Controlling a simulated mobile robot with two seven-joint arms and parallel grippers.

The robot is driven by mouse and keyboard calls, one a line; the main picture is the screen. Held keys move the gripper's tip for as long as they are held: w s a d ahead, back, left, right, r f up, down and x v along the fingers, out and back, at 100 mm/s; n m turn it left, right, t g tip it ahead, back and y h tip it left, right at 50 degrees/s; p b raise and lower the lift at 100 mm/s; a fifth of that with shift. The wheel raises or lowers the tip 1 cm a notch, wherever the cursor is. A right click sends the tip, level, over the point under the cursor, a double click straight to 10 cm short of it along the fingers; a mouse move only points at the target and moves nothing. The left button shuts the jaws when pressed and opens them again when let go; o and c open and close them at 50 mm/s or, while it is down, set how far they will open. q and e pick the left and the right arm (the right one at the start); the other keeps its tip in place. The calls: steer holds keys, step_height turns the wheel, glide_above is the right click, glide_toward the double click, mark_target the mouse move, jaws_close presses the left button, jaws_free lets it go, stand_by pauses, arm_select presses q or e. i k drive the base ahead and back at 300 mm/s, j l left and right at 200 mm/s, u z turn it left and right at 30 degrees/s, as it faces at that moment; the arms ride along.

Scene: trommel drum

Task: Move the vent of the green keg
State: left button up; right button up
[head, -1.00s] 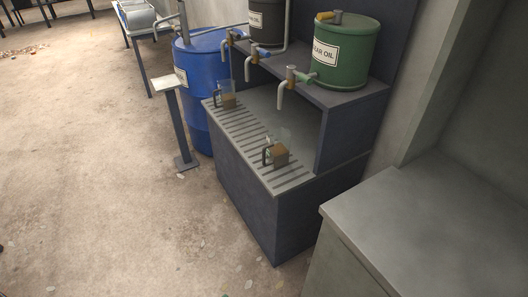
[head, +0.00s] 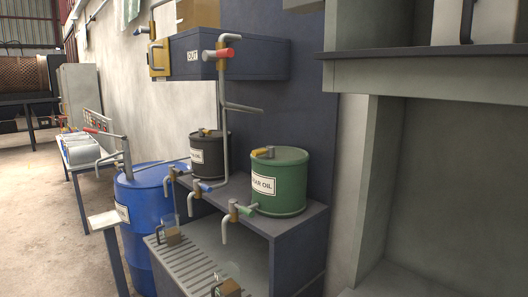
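The green keg (head: 280,184) stands on the upper shelf of the dark dispensing bench, with a label that reads in part "EAR OIL". Its vent, a small yellow piece (head: 263,152), sits on top of the lid toward the left and points left. A tap with a green handle (head: 243,209) and a grey spout is at the keg's lower left front. Neither of my grippers shows in the head view.
A dark keg (head: 209,156) with its own tap stands left of the green keg. A blue drum (head: 147,207) stands further left. Mugs (head: 172,235) sit on the slatted drip tray (head: 190,265). A grey shelf unit stands at right.

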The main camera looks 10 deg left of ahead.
mark_target(270, 151)
steer(key=j+z, duration=0.15)
steer(key=z, duration=0.65)
steer(key=j+z, duration=0.75)
steer(key=k+j+z, duration=0.15)
steer(key=j, duration=0.35)
steer(key=j+z, duration=0.1)
steer(key=j, duration=0.4)
steer(key=k, duration=0.05)
